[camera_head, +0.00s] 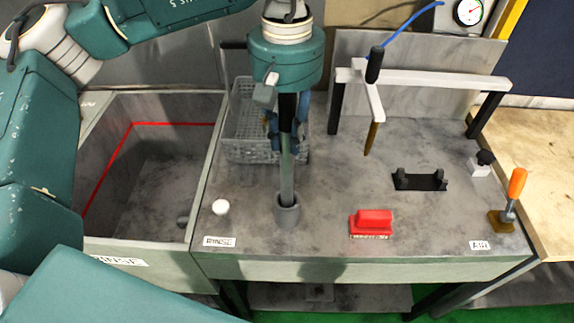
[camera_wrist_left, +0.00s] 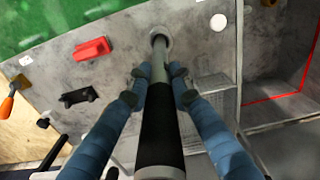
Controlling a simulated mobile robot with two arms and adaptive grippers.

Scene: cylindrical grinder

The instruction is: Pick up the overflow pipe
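The overflow pipe (camera_head: 287,180) is a slim upright grey pipe with a black upper part. Its lower end sits in a grey round socket (camera_head: 287,214) on the grey worktop. In the left wrist view the pipe (camera_wrist_left: 159,110) runs between my fingers, its black part nearest the camera. My left gripper (camera_head: 287,148) points down over the pipe, with one blue finger on each side. In the wrist view the fingertips of the left gripper (camera_wrist_left: 159,72) appear to press against the pipe's sides. My right gripper does not show.
A rinse basin (camera_head: 97,246) with a red line lies left. A grey wire basket (camera_head: 240,152) stands close behind the pipe. A white knob (camera_head: 220,207), red block (camera_head: 371,223), black holder (camera_head: 420,181) and orange-handled lever (camera_head: 516,184) are on the worktop. A white-topped frame (camera_head: 430,80) rises behind.

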